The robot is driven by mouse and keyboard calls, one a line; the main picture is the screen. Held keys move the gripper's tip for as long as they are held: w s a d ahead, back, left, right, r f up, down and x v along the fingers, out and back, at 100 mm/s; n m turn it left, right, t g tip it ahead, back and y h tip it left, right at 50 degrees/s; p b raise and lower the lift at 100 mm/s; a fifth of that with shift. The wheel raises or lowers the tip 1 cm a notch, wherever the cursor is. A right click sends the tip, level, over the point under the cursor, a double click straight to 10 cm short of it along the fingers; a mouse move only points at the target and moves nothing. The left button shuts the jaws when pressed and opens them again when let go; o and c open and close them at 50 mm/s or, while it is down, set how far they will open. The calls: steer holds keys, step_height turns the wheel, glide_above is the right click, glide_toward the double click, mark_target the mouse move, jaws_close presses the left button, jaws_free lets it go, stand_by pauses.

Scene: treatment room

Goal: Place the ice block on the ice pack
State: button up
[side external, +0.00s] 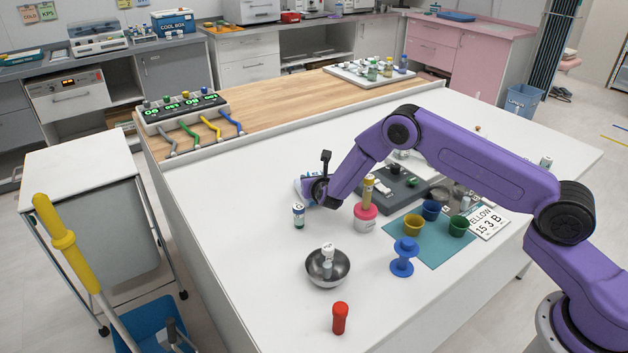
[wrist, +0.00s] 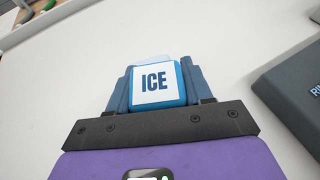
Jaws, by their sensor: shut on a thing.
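The ice block (wrist: 158,84) is a blue-edged block with a white face marked ICE. It sits between the two blue fingers of my gripper (wrist: 158,88) in the wrist view, and the gripper is shut on it. A pale edge (wrist: 152,60) shows just beyond the block; I cannot tell what it belongs to. In the side view my gripper (side external: 305,188) is low over the white table, left of the dark grey tray, and mostly hidden by my wrist. A white and blue patch shows at its fingers. I cannot make out the ice pack for certain in either view.
A small capped vial (side external: 299,216) stands close in front of my gripper. A pink-topped jar (side external: 366,217), the dark grey tray (side external: 412,199), a metal bowl (side external: 327,268) and a teal mat (side external: 432,252) with coloured cups are nearby. The table's left part is clear.

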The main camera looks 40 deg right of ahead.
steer(key=o, duration=1.1)
steer(key=shift+f, duration=0.15)
steer(key=shift+c, duration=0.2)
steer(key=shift+s+r, duration=0.15)
steer(key=shift+r, duration=0.1)
steer(key=v, duration=1.1)
steer(key=shift+s+a, duration=0.2)
steer(key=shift+s, duration=0.05)
steer(key=shift+r, duration=0.15)
